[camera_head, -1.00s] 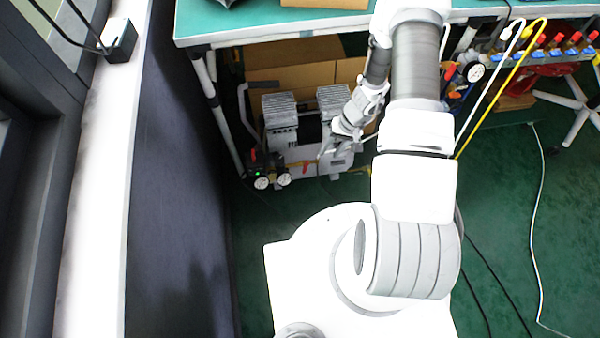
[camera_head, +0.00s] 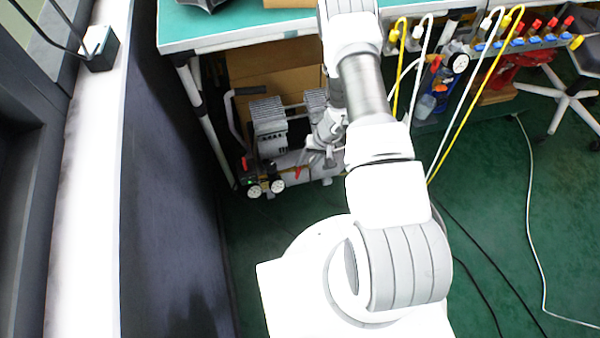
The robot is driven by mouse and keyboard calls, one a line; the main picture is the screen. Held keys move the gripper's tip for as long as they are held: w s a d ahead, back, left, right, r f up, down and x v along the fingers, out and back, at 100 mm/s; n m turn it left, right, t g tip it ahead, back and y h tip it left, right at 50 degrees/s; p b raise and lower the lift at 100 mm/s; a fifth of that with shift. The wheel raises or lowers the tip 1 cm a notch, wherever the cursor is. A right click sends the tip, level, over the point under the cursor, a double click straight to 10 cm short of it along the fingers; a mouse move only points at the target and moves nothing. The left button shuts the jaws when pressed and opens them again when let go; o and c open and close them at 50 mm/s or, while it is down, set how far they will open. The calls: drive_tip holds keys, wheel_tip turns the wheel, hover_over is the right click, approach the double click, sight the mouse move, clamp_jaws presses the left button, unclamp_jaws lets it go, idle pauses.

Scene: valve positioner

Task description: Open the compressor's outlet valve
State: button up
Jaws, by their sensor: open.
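The compressor (camera_head: 268,130), with grey ribbed heads and a white tank, stands on the floor under the bench. Its front left carries two round gauges (camera_head: 265,188) on black fittings. A small red lever (camera_head: 298,173), likely the outlet valve's handle, shows low at the front, right of the gauges. My gripper (camera_head: 312,160) is open, in front of the compressor's right part, just above and right of the red lever. I cannot tell whether it touches the lever. My arm and gripper hide much of the compressor's right side.
The green-topped bench (camera_head: 235,28) overhangs the compressor, with a white leg (camera_head: 205,120) at its left. A cardboard box (camera_head: 270,72) stands behind. A dark partition (camera_head: 165,180) runs along the left. Hoses and a manifold with red knobs (camera_head: 535,28) are at the right.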

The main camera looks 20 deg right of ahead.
sight(299, 172)
drive_tip(key=b+x, duration=0.1)
drive_tip(key=x, duration=0.5)
drive_tip(key=shift+a+f+b, duration=0.1)
drive_tip(key=shift+f+b, duration=0.2)
drive_tip(key=shift+b, duration=0.05)
clamp_jaws()
